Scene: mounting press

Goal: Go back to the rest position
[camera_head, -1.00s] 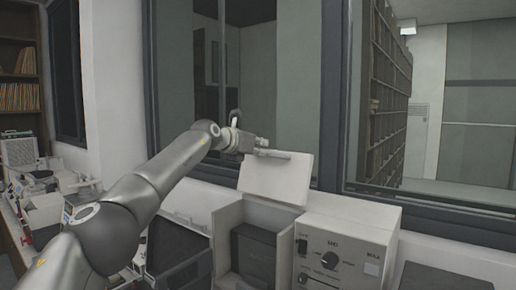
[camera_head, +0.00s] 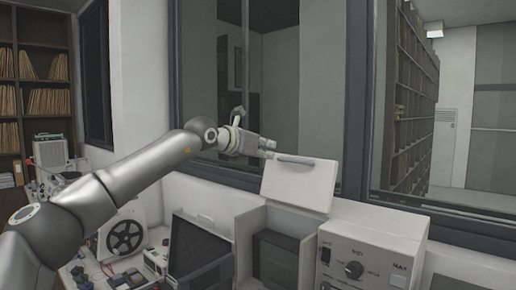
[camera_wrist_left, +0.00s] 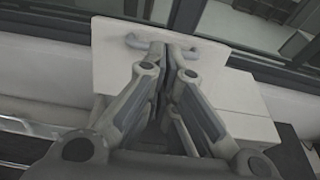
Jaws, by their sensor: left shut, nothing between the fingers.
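My left gripper (camera_head: 271,148) is shut and empty, beside the left end of the handle (camera_head: 296,160) on the raised lid of the mounting press (camera_head: 302,186). In the left wrist view its fingertips (camera_wrist_left: 168,52) are together and overlap the handle bar (camera_wrist_left: 213,43); I cannot tell whether they touch it. The lid (camera_wrist_left: 107,55) stands tilted up behind the fingers. Below it is the press body (camera_head: 385,244) with a dark recessed chamber and a front panel with knobs. My right gripper is not in view.
A window with dark frames (camera_head: 361,100) stands close behind the press. A dark open case (camera_head: 200,250) and a reel device (camera_head: 125,236) are on the bench to the left, under my arm. A shelf of records (camera_head: 45,100) is at far left.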

